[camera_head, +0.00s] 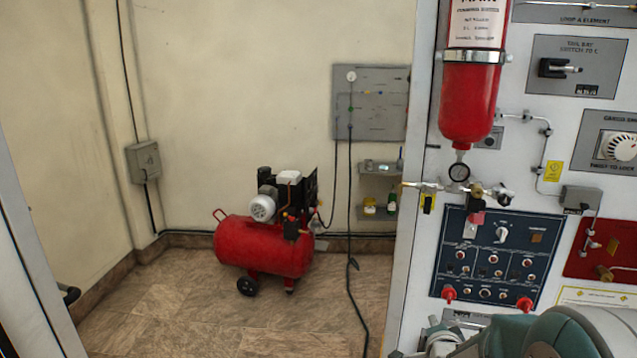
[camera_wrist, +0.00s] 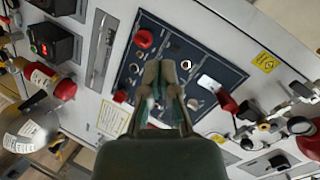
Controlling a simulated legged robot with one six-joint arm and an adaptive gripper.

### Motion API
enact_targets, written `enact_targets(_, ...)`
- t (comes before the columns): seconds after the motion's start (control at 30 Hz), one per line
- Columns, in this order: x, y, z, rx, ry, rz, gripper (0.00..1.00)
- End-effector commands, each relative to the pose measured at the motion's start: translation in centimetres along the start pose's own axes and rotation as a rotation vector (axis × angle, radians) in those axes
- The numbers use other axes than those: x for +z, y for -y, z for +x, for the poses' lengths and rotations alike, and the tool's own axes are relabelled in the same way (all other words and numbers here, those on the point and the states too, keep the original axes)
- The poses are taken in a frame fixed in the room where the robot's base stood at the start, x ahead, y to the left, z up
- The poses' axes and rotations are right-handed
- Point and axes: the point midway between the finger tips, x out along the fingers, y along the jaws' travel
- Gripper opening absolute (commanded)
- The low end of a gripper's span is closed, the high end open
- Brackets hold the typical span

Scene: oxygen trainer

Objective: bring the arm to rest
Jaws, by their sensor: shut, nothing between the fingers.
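My gripper (camera_wrist: 160,75) shows in the wrist view with its two fingers closed together and nothing between them. It points at the dark blue control panel (camera_wrist: 205,60) and covers part of it; I cannot tell the gap to the panel. My arm shows at the bottom right of the head view, in front of the lower part of the white trainer board (camera_head: 415,250). The fingers are not visible in the head view.
Valves and pipes stick out from the board. A red compressor (camera_head: 262,246) stands by the far wall, and the floor (camera_head: 180,310) before it is mostly clear.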

Motion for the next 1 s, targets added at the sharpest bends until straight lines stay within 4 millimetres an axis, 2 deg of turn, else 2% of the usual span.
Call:
enact_targets(0.03, 0.1, 1.2, -1.2, 0.020, 0.026, -0.062, 0.00)
enact_targets(0.2, 1.1, 3.1, -5.5, 0.115, 0.137, -0.283, 0.00)
enact_targets(0.47, 2.4, 4.3, -13.7, 0.220, 0.343, -0.627, 0.00)
enact_targets(0.8, 3.7, 3.0, -26.1, 0.275, 0.656, -1.051, 0.00)
enact_targets(0.9, 3.9, 2.3, -28.5, 0.277, 0.723, -1.127, 0.00)
enact_targets(1.0, 3.9, 1.9, -29.7, 0.279, 0.760, -1.165, 0.00)
